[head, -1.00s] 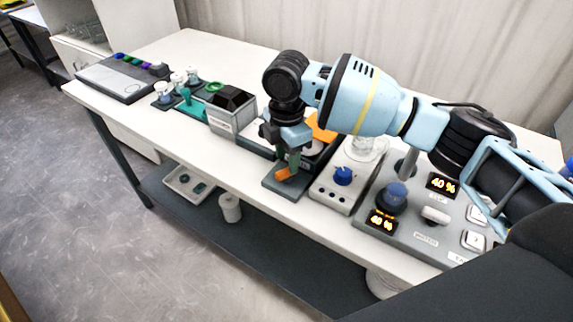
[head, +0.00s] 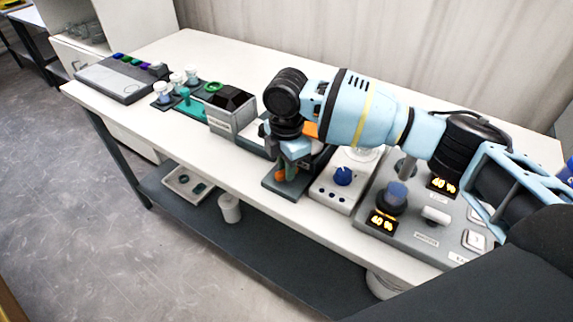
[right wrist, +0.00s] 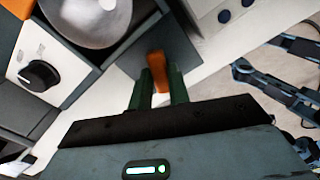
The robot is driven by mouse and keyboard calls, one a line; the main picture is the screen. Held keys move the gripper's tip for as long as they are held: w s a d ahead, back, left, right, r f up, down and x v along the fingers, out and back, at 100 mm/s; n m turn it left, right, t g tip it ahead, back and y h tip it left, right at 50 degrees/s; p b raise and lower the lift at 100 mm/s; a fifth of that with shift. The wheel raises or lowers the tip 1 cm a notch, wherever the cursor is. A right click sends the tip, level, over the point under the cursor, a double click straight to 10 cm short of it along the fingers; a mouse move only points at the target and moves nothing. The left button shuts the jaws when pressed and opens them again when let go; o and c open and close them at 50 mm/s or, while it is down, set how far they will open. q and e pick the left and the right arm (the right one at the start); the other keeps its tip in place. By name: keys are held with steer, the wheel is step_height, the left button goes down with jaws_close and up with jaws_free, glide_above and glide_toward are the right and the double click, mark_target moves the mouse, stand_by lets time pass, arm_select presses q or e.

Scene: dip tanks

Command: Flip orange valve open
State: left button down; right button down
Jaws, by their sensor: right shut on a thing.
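The orange valve (head: 280,174) sits on a small dark base plate (head: 270,190) at the front edge of the bench. In the right wrist view its orange handle (right wrist: 157,68) stands between two green fingers. My right gripper (head: 289,170) points down at it and is shut on the handle. The fingers hide part of the handle and the valve body beneath it. My left gripper does not show.
To the right stand a grey box with a blue knob (head: 343,176) and a control panel (head: 405,233) with lit displays. To the left are a black-topped box (head: 230,108) and small bottles (head: 177,79). A lower shelf (head: 260,245) runs underneath.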

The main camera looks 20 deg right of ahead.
steer(key=shift+r+n+p, duration=0.2)
steer(key=shift+n+p, duration=0.45)
steer(key=shift+n, duration=0.35)
steer(key=shift+f+n, duration=0.1)
steer(key=shift+n, duration=0.8)
steer(key=shift+f+n+p, duration=0.1)
steer(key=shift+n+p, duration=0.25)
steer(key=shift+n, duration=0.45)
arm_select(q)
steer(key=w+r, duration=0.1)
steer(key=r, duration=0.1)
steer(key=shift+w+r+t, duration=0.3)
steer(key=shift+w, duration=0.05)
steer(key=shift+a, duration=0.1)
arm_select(e)
steer(key=c, duration=1.3)
jaws_free()
